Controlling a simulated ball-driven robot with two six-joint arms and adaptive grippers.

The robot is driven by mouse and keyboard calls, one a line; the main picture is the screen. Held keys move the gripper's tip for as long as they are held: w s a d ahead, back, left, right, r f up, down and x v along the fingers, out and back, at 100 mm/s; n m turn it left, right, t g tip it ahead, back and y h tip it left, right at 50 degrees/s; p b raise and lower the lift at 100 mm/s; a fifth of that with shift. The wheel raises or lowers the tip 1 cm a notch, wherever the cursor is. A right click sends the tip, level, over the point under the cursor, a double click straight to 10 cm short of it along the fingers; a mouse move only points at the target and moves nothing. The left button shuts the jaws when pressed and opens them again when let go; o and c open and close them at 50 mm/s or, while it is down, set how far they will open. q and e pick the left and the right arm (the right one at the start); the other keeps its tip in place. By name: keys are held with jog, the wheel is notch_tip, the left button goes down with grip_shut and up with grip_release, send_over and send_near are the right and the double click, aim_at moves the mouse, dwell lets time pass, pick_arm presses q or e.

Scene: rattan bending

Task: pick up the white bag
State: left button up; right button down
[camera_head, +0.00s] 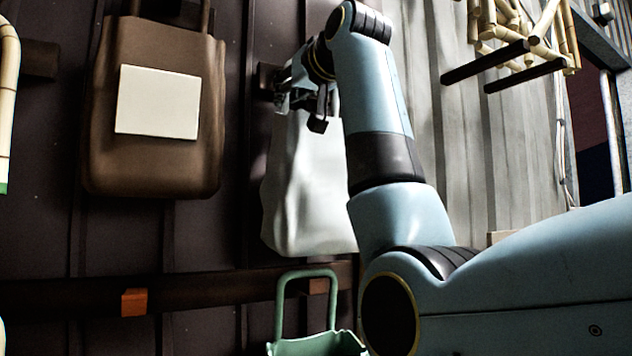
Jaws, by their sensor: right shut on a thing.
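The white bag (305,195) hangs against the dark wall in the middle of the view, with creased sides. My right gripper (312,110) is at the top of the bag and is shut on it. My right arm comes in from the lower right and covers the bag's right edge and part of its top. Just behind the gripper, a dark peg (266,82) sticks out from the wall; whether the bag's handle still hangs on it is hidden. My left gripper is not in view.
A brown bag (158,165) with a blank pale label (158,102) hangs to the left. A green basket (318,345) with a raised handle stands below the white bag. Bamboo pieces (540,40) rest on dark pegs (525,75) at the upper right. A dark rail with orange blocks (134,302) crosses the wall below.

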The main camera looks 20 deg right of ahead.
jog(key=r+b, duration=0.1)
jog(key=r, duration=0.3)
jog(key=s+r+b, duration=0.1)
jog(key=r, duration=0.2)
jog(key=shift+d+b, duration=0.1)
jog(key=shift+b, duration=0.2)
jog(key=s+d+b, duration=0.2)
jog(key=s+b, duration=0.1)
jog(key=s, duration=0.6)
jog(key=s+d+b, duration=0.1)
jog(key=s+b, duration=0.2)
jog(key=s, duration=0.6)
jog(key=shift+s+d, duration=0.35)
